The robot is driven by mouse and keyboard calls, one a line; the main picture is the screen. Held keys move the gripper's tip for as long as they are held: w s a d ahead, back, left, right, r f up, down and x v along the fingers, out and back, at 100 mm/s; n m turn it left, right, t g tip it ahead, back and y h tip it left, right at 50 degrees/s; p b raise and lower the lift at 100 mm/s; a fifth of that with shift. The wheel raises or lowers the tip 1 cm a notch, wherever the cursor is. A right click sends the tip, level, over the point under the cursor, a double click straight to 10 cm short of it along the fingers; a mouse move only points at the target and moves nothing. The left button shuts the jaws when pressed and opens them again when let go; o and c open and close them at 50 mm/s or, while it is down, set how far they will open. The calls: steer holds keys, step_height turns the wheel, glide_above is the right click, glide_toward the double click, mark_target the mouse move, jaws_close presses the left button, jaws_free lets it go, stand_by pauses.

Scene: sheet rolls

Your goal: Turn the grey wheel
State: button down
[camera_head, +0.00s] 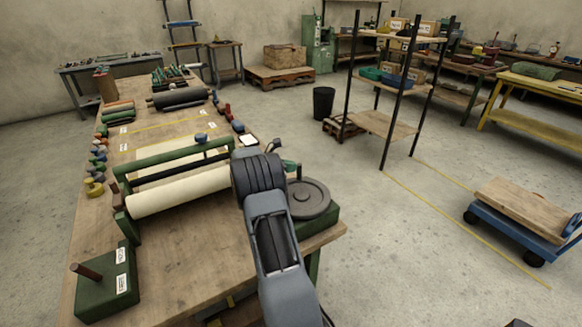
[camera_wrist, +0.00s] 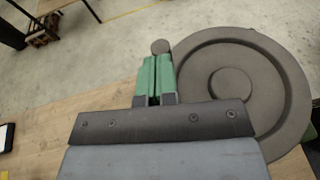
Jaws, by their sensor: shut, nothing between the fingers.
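The grey wheel (camera_head: 312,197) lies flat on a green base (camera_head: 318,220) at the near right corner of the bench. In the wrist view the wheel (camera_wrist: 285,85) fills the right side, with a raised rim and a round hub. A small round grey knob (camera_wrist: 160,46) shows at the wheel's left edge, just past my fingertips. My gripper (camera_wrist: 153,62) has green fingers, shut together and empty, beside the wheel's left rim. Whether they touch the knob or rim I cannot tell. In the head view my arm hides part of the wheel and most of the gripper.
A white roll (camera_head: 180,191) in a green frame lies left of my arm on the bench (camera_head: 165,255). A green block with a peg (camera_head: 108,285) stands at the near left. The floor right of the wheel is clear up to a blue cart (camera_head: 515,226).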

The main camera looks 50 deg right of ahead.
steer(key=w+f+v, duration=0.1)
steer(key=v, duration=1.2)
steer(key=shift+w+a, duration=0.2)
steer(key=shift+w, duration=0.05)
steer(key=shift+r, duration=0.1)
